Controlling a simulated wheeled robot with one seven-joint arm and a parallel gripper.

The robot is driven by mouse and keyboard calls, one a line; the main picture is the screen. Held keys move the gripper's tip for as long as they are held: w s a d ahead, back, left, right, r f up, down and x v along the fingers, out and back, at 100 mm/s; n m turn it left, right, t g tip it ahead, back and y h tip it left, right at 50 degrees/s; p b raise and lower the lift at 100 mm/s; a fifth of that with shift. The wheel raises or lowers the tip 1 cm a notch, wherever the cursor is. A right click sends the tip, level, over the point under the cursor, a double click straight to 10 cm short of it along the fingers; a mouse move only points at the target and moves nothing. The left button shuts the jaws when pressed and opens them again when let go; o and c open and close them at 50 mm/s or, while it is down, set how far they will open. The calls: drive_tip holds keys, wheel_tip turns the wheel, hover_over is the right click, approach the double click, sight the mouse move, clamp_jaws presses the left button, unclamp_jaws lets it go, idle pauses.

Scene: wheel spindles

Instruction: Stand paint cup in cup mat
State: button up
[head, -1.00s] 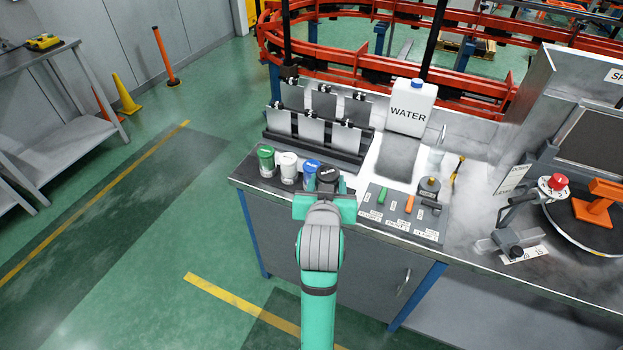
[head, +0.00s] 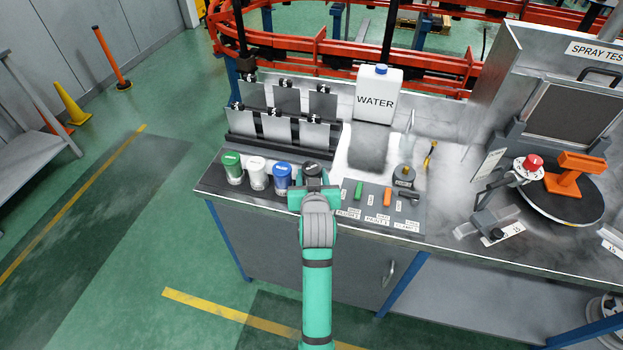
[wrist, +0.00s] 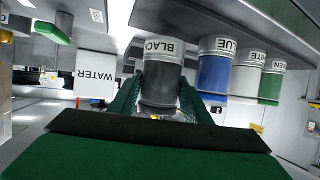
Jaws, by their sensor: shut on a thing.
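The black paint cup (head: 313,169) is at the front of the bench, right of the blue cup. My gripper (head: 312,190) is shut on it. In the wrist view, which is upside down, the black cup (wrist: 160,80) with its BLACK label sits between my two green fingers. It looks upright. I cannot tell whether its base touches the bench. The cup mat cannot be picked out surely; a dark grey square pad (head: 368,150) lies in front of the water jug, and a dark surface lies under the row of cups.
Blue (head: 282,179), white (head: 258,174) and green (head: 232,169) cups stand in a row to the left. A panel rack (head: 280,130) and the water jug (head: 377,95) stand behind. A labelled tool mat (head: 380,205) lies right of my gripper, with a dark pot (head: 404,176) near it.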

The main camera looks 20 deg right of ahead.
drive_tip(key=shift+s+f, duration=0.15)
drive_tip(key=shift+f, duration=0.85)
drive_tip(key=shift+f, duration=0.15)
drive_tip(key=o, duration=1.3)
